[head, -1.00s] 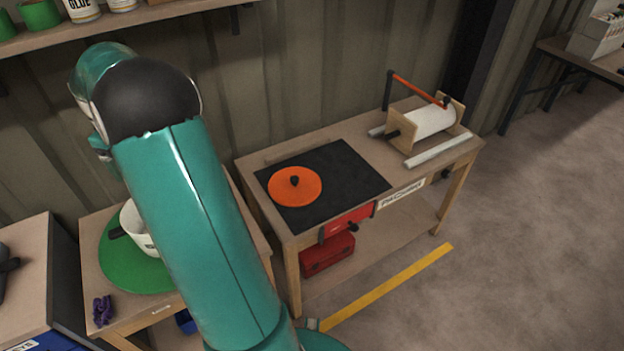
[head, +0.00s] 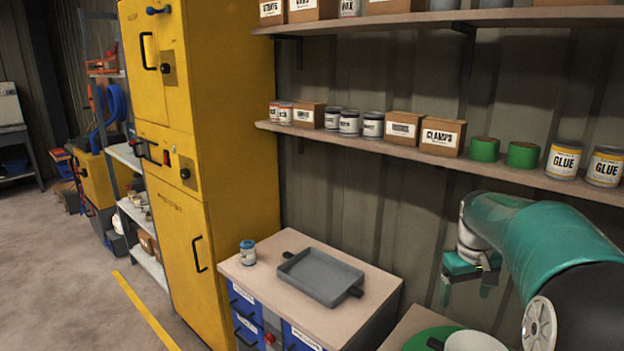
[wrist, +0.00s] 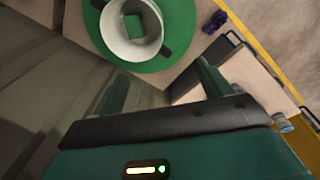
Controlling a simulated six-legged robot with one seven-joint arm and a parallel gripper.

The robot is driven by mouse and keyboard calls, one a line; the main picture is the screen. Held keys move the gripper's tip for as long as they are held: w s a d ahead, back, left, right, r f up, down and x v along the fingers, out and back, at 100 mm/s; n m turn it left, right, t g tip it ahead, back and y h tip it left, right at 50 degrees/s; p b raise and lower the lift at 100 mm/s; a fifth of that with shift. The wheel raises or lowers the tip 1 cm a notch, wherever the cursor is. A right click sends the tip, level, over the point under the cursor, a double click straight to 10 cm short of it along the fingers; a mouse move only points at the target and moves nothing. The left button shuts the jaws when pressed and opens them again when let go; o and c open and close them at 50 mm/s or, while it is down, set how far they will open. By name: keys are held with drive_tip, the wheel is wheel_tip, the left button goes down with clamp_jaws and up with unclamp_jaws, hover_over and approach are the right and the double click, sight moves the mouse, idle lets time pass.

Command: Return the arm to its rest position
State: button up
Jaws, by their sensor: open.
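My teal arm comes in from the right of the head view, and my gripper (head: 468,284) hangs in front of the wall, below the lower shelf. Its fingers are apart with nothing between them, also in the wrist view (wrist: 162,86). A white pot (head: 474,342) with dark handles stands on a round green mat (head: 420,342), cut off by the bottom edge of the head view. The wrist view shows the pot (wrist: 111,36) from above, with a green piece (wrist: 133,26) inside it. The gripper is clear of the pot.
A shelf (head: 400,143) with cans, boxes and green rolls runs close behind my arm. A grey tray (head: 320,277) and a blue-lidded jar (head: 248,253) sit on a drawer cabinet. A tall yellow cabinet (head: 215,150) stands left. A purple item (wrist: 214,21) lies near the mat.

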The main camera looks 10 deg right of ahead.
drive_tip(key=s+a+r+t, duration=0.1)
drive_tip(key=s+a+r, duration=0.25)
drive_tip(key=a, duration=0.55)
drive_tip(key=s+a+r+t, duration=0.15)
drive_tip(key=s+a, duration=0.25)
drive_tip(key=a, duration=0.4)
drive_tip(key=s+a+f+t+y, duration=0.1)
drive_tip(key=s+a+f+t, duration=0.1)
drive_tip(key=s+a, duration=0.8)
drive_tip(key=shift+s+a+f+n, duration=0.25)
drive_tip(key=shift+s+a+n, duration=0.15)
drive_tip(key=shift+s, duration=0.05)
drive_tip(key=shift+d+t, duration=0.15)
drive_tip(key=shift+t, duration=0.1)
